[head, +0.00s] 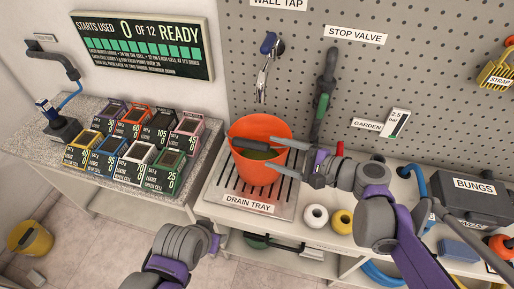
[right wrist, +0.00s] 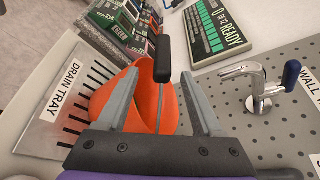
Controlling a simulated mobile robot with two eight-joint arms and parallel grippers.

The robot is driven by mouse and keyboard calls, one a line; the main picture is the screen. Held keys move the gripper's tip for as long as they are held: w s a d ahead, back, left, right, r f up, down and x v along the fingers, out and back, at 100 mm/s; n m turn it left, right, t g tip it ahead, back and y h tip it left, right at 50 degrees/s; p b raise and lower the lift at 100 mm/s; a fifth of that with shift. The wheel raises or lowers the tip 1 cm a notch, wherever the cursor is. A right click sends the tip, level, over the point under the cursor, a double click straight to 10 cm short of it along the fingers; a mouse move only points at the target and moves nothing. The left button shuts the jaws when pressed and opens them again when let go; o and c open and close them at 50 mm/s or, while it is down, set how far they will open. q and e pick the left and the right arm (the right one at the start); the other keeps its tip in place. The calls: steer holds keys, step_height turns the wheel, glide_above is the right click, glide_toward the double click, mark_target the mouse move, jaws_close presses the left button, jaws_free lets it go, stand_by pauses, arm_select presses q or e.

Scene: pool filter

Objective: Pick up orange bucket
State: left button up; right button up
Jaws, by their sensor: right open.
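The orange bucket (head: 262,172) stands upright on the drain tray (head: 212,193) in the head view. Its dark handle grip (head: 256,149) lies across the bucket's mouth. My right gripper (head: 287,156) is open and reaches in from the right over the bucket's rim. In the right wrist view, the open fingers (right wrist: 161,76) frame the bucket (right wrist: 152,105), and the black handle grip (right wrist: 163,48) shows in the gap between the fingertips. I cannot tell if a finger touches it. My left arm is low in the head view; its gripper (head: 222,240) is too unclear to read.
Several coloured boxed cells (head: 140,151) stand on the counter left of the tray. White and yellow rolls (head: 316,216) sit right of the tray. A yellow bucket (head: 30,239) is on the floor.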

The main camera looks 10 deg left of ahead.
mark_target(266, 151)
steer(key=shift+s+a, duration=0.1)
steer(key=shift+a, duration=0.25)
steer(key=x, duration=0.3)
steer(key=shift+a+f, duration=0.15)
steer(key=shift+a, duration=0.2)
steer(key=shift+w+x, duration=0.25)
steer(key=shift+x, duration=1.3)
steer(key=shift+w+x, duration=0.25)
steer(key=shift+x, duration=1.35)
steer(key=shift+d, duration=0.25)
steer(key=shift+c, duration=0.3)
jaws_close()
steer(key=shift+r, duration=0.2)
